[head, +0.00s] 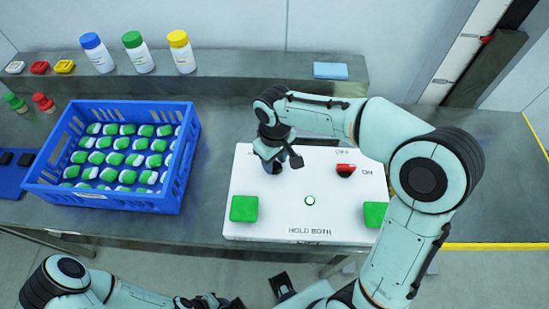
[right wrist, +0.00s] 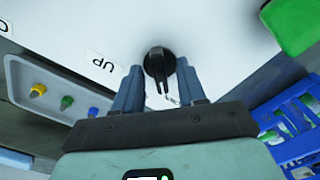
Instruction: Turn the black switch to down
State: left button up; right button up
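Another label beside the handle is partly covered and unreadable. My right gripper (right wrist: 160,88) is open, with one finger on each side of the handle and visible gaps. In the head view my right gripper (head: 276,160) is over the panel's upper left and largely hides the switch. My left gripper (head: 212,302) is at the bottom edge, its fingers unclear.
A red switch (head: 346,170) with ON and OFF labels is right of my right gripper. Green pads (head: 244,208) and a small round button (head: 310,200) are on the panel. A blue crate (head: 110,198) stands left. A pale tray with coloured pegs (right wrist: 60,88) lies behind the panel.

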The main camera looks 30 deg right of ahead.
aim_at(274, 162)
pick_arm(q)
jog(key=shift+w+r+p, duration=0.35)
jog(key=shift+r+p, duration=0.15)
jog(key=shift+r, duration=0.1)
jog(key=shift+w+r+p, duration=0.3)
jog(key=shift+r+p, duration=0.2)
jog(key=shift+r, duration=0.1)
pick_arm(e)
notch_tip(274, 162, up, 13)
jog(key=shift+r, duration=0.2)
